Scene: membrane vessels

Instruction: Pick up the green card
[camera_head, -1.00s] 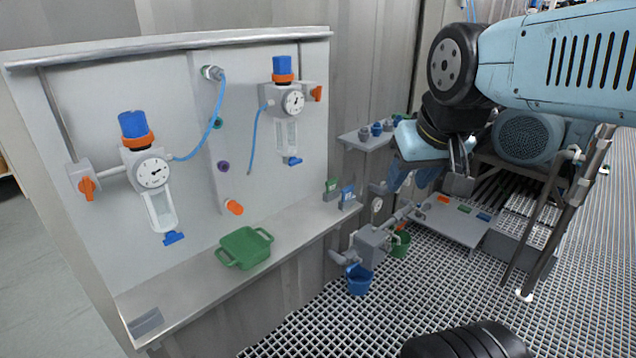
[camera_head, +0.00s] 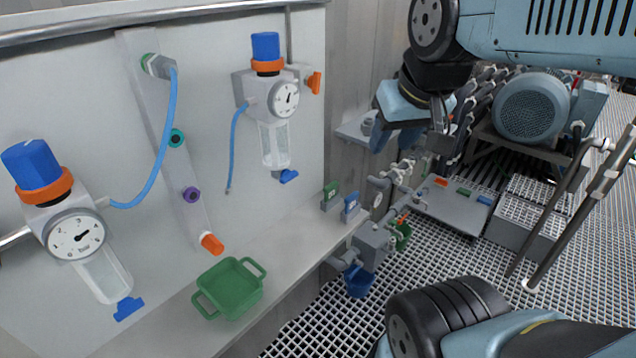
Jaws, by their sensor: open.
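A small green card (camera_head: 331,190) stands upright in a grey holder on the shelf of the white panel, near its right end. A blue card (camera_head: 350,204) stands in a like holder just right of it. My gripper (camera_head: 438,130) hangs in the air at the upper right, up and to the right of the green card and apart from it. Its jaws are open and look empty. They are small and partly hidden behind the light blue wrist housing.
A green tray (camera_head: 229,289) with handles sits on the shelf (camera_head: 290,245), left of the cards. Two gauge units (camera_head: 76,236) and a blue hose (camera_head: 165,140) stick out from the panel. Pipework and a blue bucket (camera_head: 358,282) are below right. A low platform (camera_head: 452,207) holds orange, green and blue pieces.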

